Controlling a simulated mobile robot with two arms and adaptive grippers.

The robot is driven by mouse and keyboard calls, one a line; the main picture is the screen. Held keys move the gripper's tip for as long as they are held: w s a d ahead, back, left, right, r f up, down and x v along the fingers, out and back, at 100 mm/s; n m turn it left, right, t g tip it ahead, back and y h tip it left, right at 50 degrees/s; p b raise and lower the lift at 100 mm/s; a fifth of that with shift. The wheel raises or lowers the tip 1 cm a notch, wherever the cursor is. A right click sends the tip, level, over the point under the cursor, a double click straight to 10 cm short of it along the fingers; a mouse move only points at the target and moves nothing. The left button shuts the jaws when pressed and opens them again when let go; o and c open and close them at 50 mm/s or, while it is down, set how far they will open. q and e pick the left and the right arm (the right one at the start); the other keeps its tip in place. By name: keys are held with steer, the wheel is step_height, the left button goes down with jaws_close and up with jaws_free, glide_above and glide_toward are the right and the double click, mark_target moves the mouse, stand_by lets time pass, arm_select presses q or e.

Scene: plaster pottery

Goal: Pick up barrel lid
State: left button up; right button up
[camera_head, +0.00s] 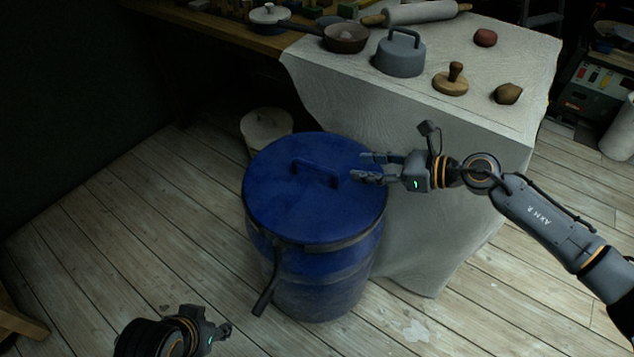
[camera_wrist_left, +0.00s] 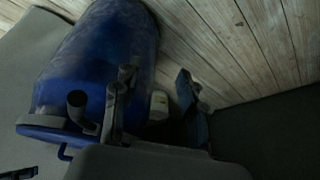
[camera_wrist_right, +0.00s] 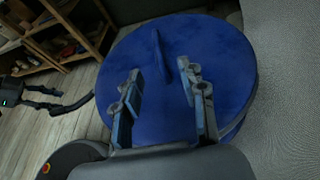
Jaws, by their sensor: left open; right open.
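The blue barrel (camera_head: 322,285) stands on the wooden floor beside the cloth-covered table. Its round blue lid (camera_head: 290,205) sits on top, with a raised bar handle (camera_head: 314,174) near the middle. My right gripper (camera_head: 372,168) is open over the right part of the lid, its fingers pointing at the handle and apart from it. The right wrist view shows the handle (camera_wrist_right: 160,55) just beyond the open fingers (camera_wrist_right: 160,100). My left gripper (camera_head: 222,332) is open and low at the bottom left, away from the lid. The left wrist view shows the barrel (camera_wrist_left: 95,60) lying sideways in the picture.
A dark lever (camera_head: 266,290) sticks out from the barrel's rim at the front. A pale lidded bucket (camera_head: 266,124) stands behind the barrel. The table (camera_head: 420,110) at the right bears a grey weight-like pot (camera_head: 400,58) and several tools.

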mark_target(322, 167)
steer(key=shift+w+a+f, duration=0.1)
steer(key=shift+w+f, duration=0.05)
steer(key=shift+f, duration=0.15)
steer(key=x, duration=0.7)
steer(key=shift+a+f+b, duration=0.1)
steer(key=shift+a+b, duration=0.05)
steer(key=shift+b, duration=0.25)
steer(key=b+x, duration=0.1)
steer(key=x, duration=0.4)
steer(key=shift+a+f, duration=0.15)
steer(key=shift+a, duration=0.3)
arm_select(q)
steer(key=w+d+r+t, duration=0.1)
steer(key=w+r+t, duration=0.1)
steer(key=w, duration=0.2)
steer(key=w+d+r+t+h, duration=0.1)
steer(key=w+t, duration=0.1)
steer(key=w, duration=0.2)
steer(key=shift+w+d+r+t, duration=0.2)
steer(key=shift+d+r+t, duration=0.15)
steer(key=shift+r+t, duration=0.05)
arm_select(e)
steer(key=shift+c, duration=0.4)
jaws_close()
